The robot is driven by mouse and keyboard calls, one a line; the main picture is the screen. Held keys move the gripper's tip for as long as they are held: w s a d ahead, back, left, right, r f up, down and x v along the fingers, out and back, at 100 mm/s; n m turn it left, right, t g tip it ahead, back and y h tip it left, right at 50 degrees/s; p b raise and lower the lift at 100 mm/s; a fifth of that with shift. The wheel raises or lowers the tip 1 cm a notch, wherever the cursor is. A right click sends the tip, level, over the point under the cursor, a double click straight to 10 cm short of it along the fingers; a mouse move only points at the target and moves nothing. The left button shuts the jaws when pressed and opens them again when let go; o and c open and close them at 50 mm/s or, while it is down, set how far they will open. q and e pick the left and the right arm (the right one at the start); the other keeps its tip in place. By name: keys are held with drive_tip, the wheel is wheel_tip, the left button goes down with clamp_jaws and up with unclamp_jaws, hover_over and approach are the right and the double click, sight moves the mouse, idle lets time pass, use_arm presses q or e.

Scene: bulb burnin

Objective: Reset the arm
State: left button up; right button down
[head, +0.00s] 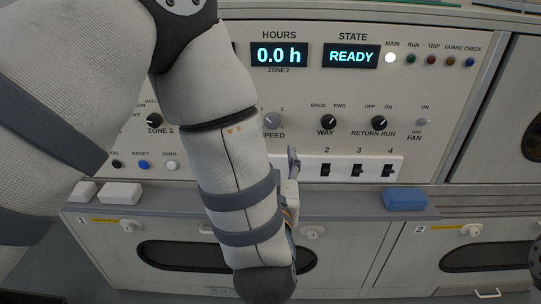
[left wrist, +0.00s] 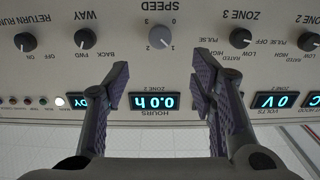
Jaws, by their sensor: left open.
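My left arm crosses the head view from the upper left and hides part of the control panel (head: 440,95). My left gripper (left wrist: 160,88) is open and empty in the left wrist view, its two fingers apart in front of the panel. That view is upside down, with the HOURS display (left wrist: 153,101) between the fingers and the SPEED knob (left wrist: 161,37) above them. In the head view, only a bit of the left gripper (head: 293,163) shows beside the forearm, near the numbered switches. The HOURS display (head: 279,55) reads 0.0 h and the STATE display (head: 350,56) reads READY.
The MAIN lamp (head: 390,58) is white. Knobs WAY (head: 325,121) and RETURN RUN (head: 379,122) sit above several black switches (head: 356,170). A blue block (head: 405,198) and a white block (head: 120,193) lie on the ledge (head: 345,205).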

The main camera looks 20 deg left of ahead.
use_arm(q)
drive_tip(key=shift+s, duration=0.2)
drive_tip(key=s+a+f+m+g+h, duration=0.1)
drive_tip(key=s+f+g, duration=0.35)
drive_tip(key=f, duration=0.45)
drive_tip(key=s+a+f+m+g+h+p, duration=0.1)
drive_tip(key=s+a+f+g+h, duration=0.15)
drive_tip(key=s+f, duration=0.45)
drive_tip(key=s+a+f+g+h, duration=0.1)
drive_tip(key=s+f+g, duration=0.35)
drive_tip(key=f, duration=0.55)
drive_tip(key=s+a+f+g, duration=0.2)
drive_tip(key=s+g, duration=0.2)
drive_tip(key=s, duration=0.8)
drive_tip(key=s+a+f+g, duration=0.2)
drive_tip(key=s+g, duration=0.2)
drive_tip(key=s, duration=0.8)
drive_tip(key=shift+s+f+m+p, duration=0.25)
drive_tip(key=shift+s+m+p, duration=0.05)
drive_tip(key=shift+s+m, duration=0.1)
use_arm(e)
drive_tip(key=shift+w+r+t, duration=0.4)
drive_tip(key=shift+w+r, duration=0.6)
use_arm(q)
drive_tip(key=shift+w+h, duration=0.1)
drive_tip(key=shift+h, duration=0.15)
